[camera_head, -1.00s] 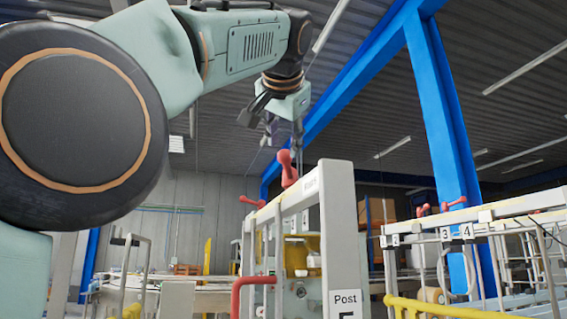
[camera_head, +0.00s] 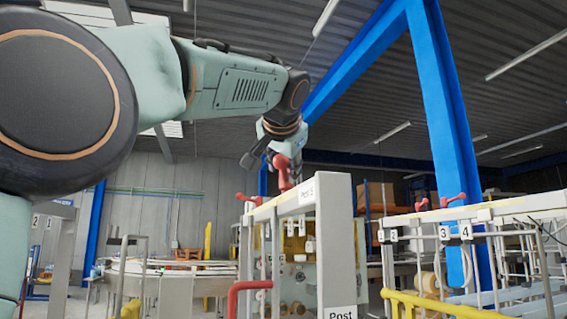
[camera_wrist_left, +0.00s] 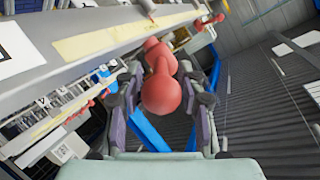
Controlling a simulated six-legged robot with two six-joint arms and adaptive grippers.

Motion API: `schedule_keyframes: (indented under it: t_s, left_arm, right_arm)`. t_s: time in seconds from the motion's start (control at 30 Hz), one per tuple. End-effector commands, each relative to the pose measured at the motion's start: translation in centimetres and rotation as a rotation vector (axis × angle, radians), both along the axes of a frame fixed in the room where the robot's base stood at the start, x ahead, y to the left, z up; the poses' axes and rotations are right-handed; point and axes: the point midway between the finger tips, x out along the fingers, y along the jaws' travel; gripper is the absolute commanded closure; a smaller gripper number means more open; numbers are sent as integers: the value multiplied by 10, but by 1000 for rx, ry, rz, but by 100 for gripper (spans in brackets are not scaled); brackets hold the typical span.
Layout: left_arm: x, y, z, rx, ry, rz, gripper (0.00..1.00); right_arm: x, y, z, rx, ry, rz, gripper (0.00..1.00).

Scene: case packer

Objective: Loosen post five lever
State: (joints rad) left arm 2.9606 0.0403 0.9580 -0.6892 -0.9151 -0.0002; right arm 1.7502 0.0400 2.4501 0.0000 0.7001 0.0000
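The red post five lever (camera_head: 284,172) stands on the top rail of the grey frame (camera_head: 337,235), next to a "Post 5" label (camera_head: 307,192). In the left wrist view, the lever's round red knob (camera_wrist_left: 162,95) sits between the two fingers of my left gripper (camera_wrist_left: 166,84). The fingers are apart, one on each side, and a narrow gap seems to show beside the knob. My right gripper is not in view.
Another red lever (camera_head: 247,198) sits farther along the same rail. A red bent handle (camera_head: 245,290) is lower on the frame. A neighbouring white rail (camera_head: 515,208) with labels 3 and 4 and a yellow tube (camera_head: 450,306) are at right.

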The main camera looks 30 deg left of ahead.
Motion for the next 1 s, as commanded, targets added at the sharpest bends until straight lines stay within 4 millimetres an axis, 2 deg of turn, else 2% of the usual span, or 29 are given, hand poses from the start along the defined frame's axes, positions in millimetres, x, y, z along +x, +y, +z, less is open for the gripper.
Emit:
schedule_keyframes:
  t_s: [0.17, 0.6, 1.0]
  left_arm:
    - [0, 0, -1, 0, 0, 0, 62]
    - [0, 0, -1, 0, 0, 0, 99]
    - [0, 0, 0, 0, -1, -1, 100]
  right_arm:
    - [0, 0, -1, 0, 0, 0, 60]
    - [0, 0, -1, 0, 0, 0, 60]
    - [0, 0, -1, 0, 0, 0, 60]
